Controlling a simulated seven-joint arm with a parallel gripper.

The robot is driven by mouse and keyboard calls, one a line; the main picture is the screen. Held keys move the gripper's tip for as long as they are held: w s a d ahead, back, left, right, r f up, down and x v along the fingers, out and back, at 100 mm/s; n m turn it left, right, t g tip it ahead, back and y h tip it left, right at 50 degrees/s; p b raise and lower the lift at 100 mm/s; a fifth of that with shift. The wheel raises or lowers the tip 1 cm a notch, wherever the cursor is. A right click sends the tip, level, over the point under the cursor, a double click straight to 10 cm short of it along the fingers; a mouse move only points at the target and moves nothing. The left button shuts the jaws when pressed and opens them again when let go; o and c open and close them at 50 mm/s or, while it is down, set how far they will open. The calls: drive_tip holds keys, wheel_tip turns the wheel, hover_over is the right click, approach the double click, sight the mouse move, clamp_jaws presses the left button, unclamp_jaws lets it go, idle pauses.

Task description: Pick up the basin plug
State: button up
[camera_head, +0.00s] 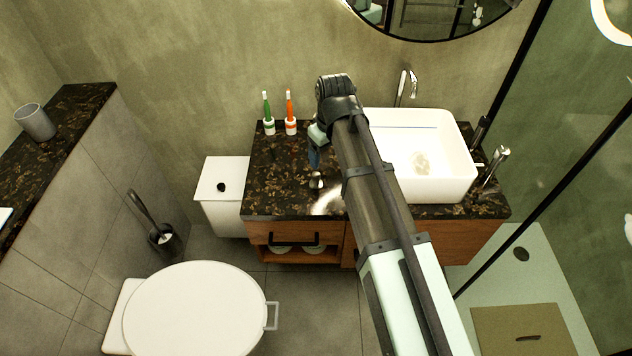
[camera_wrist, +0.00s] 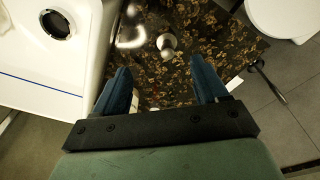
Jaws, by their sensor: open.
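The basin plug (camera_head: 317,180) is a small metallic piece with a rounded head, standing on the dark speckled countertop (camera_head: 278,185) left of the basin. In the wrist view the plug (camera_wrist: 167,43) lies just beyond the fingertips, roughly centred between them. My gripper (camera_head: 314,160) is above the countertop, its blue fingers pointing down. In the wrist view my gripper (camera_wrist: 160,66) is open and empty, its fingers apart from the plug. The exact height above the plug is hard to tell.
The white basin (camera_head: 447,190) stands right of the plug; its dark drain (camera_wrist: 55,24) shows in the wrist view. A white bin (camera_head: 218,177) and toilet (camera_head: 190,310) are to the left. The counter's left part is clear.

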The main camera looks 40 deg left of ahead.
sight(316, 174)
drive_tip(key=a+f, duration=0.1)
drive_tip(key=f, duration=0.1)
drive_tip(key=a+f, duration=0.1)
drive_tip(key=f, duration=0.4)
drive_tip(key=shift+s+a+f, duration=0.15)
drive_tip(key=shift+a+f, duration=0.2)
drive_tip(key=shift+a, duration=0.05)
drive_tip(key=shift+a+f, duration=0.2)
drive_tip(key=shift+f, duration=0.75)
drive_tip(key=shift+a+f, duration=0.25)
drive_tip(key=shift+f, duration=0.65)
drive_tip(key=shift+a+f, duration=0.2)
drive_tip(key=shift+f, duration=0.75)
drive_tip(key=shift+c, duration=0.3)
drive_tip(key=c, duration=1.1)
